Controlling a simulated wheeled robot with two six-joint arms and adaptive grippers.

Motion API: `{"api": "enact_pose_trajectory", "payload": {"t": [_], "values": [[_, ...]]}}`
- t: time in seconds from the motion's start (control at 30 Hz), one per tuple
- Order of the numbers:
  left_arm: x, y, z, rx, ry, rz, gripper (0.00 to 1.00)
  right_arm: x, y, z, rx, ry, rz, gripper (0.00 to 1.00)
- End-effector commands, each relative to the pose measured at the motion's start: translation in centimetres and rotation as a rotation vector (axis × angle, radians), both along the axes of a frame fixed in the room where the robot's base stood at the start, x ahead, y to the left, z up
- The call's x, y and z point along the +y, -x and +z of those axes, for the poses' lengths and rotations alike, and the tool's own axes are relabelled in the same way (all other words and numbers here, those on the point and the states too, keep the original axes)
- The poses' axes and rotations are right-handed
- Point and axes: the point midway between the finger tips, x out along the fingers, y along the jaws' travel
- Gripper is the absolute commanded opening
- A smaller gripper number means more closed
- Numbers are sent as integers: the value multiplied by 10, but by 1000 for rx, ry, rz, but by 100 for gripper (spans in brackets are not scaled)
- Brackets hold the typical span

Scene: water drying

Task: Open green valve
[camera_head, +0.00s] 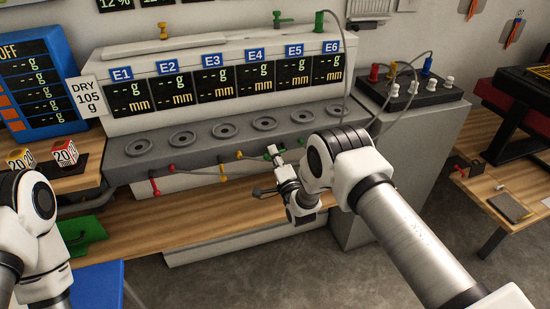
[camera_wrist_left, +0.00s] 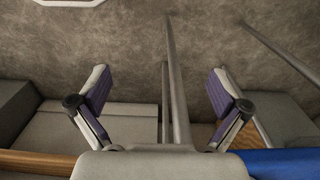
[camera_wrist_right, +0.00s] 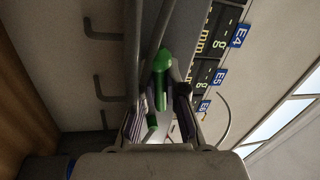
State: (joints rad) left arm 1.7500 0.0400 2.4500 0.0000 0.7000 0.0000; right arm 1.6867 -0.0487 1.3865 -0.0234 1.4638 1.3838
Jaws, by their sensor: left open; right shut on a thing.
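The green valve (camera_head: 272,150) is on the front of the grey-white machine, below the row of round cups and near E5. In the right wrist view its green rounded end (camera_wrist_right: 162,60) shows at the fingertips, with another green part lower between the fingers. My right gripper (camera_head: 276,167) is shut on the green valve; the fingers partly hide it. My left gripper (camera_wrist_left: 160,85) is open and empty in the left wrist view, above the floor.
A red-handled valve (camera_head: 154,187) and a yellow-handled valve (camera_head: 222,173) hang left of the green one. A wooden bench (camera_head: 190,219) runs below. A grey cabinet (camera_head: 415,150) with colored knobs stands at right. A green tray (camera_head: 82,234) lies at left.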

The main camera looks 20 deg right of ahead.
Motion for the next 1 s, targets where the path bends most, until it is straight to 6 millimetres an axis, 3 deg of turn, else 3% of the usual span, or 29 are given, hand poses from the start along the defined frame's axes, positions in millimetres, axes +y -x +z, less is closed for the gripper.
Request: {"api": "enact_pose_trajectory", "payload": {"t": [0.4, 0.9, 0.93, 1.0], "values": [[0, 0, -1, 0, 0, 0, 100, 0, 0, 8, 5, -191, -2, 0], [0, 0, -1, 0, 0, 0, 100, -1, 0, 8, 6, -214, -3, 0], [0, 0, -1, 0, 0, 0, 100, -1, 0, 8, 6, -213, -3, 17], [0, 0, -1, 0, 0, 0, 100, -1, 0, 8, 6, -213, -3, 36]]}}
